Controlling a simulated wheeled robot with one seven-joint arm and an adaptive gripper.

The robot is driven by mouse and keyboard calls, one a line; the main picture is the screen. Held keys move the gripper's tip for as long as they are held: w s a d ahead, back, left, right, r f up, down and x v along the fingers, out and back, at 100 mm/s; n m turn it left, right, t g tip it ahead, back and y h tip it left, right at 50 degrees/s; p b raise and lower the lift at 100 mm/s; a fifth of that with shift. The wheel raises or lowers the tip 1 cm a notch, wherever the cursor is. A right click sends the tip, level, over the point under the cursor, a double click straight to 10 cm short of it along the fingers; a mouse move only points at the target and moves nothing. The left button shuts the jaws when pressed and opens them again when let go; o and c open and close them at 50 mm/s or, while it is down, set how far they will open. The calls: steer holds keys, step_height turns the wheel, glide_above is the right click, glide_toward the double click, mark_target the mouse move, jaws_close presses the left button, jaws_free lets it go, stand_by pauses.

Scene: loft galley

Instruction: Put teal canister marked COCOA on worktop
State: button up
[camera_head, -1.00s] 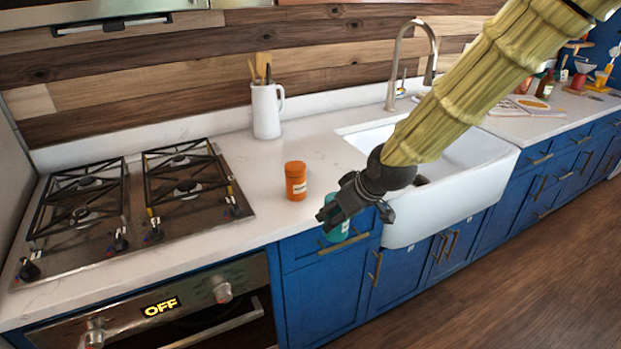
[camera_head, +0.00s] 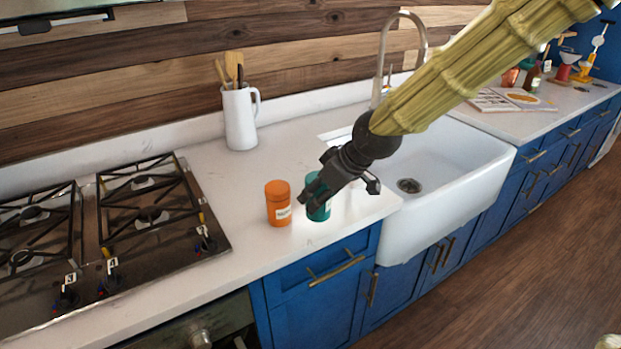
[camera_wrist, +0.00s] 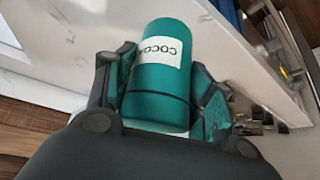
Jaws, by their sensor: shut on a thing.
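The teal canister (camera_head: 318,208) with a white COCOA label is between the fingers of my gripper (camera_head: 318,196). In the wrist view the canister (camera_wrist: 162,95) shows its label upside down, with a finger pad on each side. My gripper is shut on it. In the head view the canister is over the white worktop (camera_head: 250,240), just right of an orange canister (camera_head: 278,203). My fingers hide part of the teal canister. I cannot tell whether its base touches the worktop.
The orange canister stands close on the left. The cooktop (camera_head: 110,225) is further left. A white sink (camera_head: 440,170) lies to the right. A white jug with utensils (camera_head: 239,118) stands at the back. Worktop behind the canisters is clear.

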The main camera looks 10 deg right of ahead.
steer(key=shift+w+d+f+p, duration=0.8)
steer(key=shift+w+d, duration=0.4)
steer(key=shift+w, duration=0.9)
steer(key=shift+w+d+f+p, duration=0.7)
steer(key=shift+w+d, duration=0.55)
steer(key=shift+w, duration=0.85)
steer(key=shift+w+d+f+p, duration=0.8)
steer(key=shift+w+d, duration=0.4)
steer(key=shift+w, duration=0.9)
steer(key=shift+f, duration=0.15)
steer(key=o, duration=1.2)
steer(key=shift+c, duration=0.2)
steer(key=b+v, duration=0.2)
steer(key=v, duration=1)
